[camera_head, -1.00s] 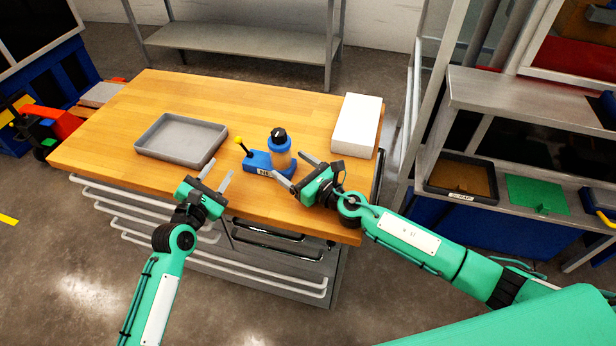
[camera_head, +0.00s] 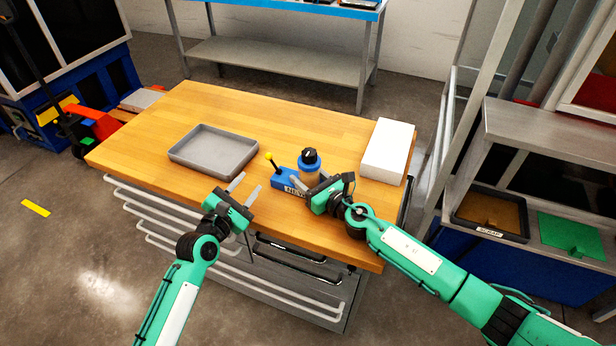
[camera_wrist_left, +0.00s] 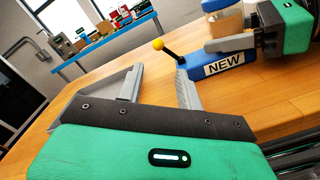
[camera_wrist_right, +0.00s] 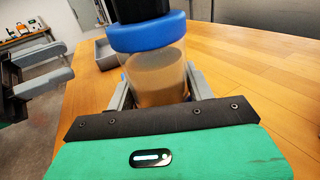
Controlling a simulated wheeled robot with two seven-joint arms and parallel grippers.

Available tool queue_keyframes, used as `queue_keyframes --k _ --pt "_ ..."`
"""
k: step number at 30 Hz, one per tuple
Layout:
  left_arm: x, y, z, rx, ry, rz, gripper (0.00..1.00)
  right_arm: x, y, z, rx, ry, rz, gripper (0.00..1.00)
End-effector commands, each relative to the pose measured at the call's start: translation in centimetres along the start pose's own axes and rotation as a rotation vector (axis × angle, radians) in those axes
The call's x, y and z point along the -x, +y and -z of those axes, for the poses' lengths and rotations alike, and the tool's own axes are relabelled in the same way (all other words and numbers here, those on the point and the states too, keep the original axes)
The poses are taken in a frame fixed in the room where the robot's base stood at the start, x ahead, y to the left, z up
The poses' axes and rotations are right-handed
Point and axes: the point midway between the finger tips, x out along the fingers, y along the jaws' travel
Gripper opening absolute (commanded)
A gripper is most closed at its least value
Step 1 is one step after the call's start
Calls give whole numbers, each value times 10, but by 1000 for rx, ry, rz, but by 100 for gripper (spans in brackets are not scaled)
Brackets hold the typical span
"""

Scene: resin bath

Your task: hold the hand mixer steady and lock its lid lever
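The hand mixer has a blue base (camera_head: 284,179) labelled NEW, a clear brownish cup (camera_wrist_right: 158,78) and a blue collar with a black cap (camera_head: 309,157). It stands upright near the table's front edge. Its lever, black with a yellow ball (camera_head: 268,156), rises at the base's left end, leaning left; the ball also shows in the left wrist view (camera_wrist_left: 157,44). My right gripper (camera_head: 309,189) has its fingers on both sides of the cup, apparently against it. My left gripper (camera_head: 249,184) is open and empty, in front and left of the lever.
A grey tray (camera_head: 214,167) lies left of the mixer on the wooden table (camera_head: 300,113). A white block (camera_head: 388,151) stands to the right. The tabletop behind the mixer is clear. A shelf at the right holds a SCRAP-labelled tray (camera_head: 462,222) and a green mat (camera_head: 570,232).

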Motion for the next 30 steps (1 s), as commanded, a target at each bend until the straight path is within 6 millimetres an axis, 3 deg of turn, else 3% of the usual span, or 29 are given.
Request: queue_keyframes --k 10,16,24,30 --pt "0 0 0 0 0 0 36 0 0 0 0 0 0 17" --pt "-2 3 10 24 21 26 0 0 0 0 0 0 0 17" --pt "-3 26 59 229 110 237 0 0 0 0 0 0 0 17" --pt "9 52 70 412 77 428 0 0 0 0 0 0 0 17"
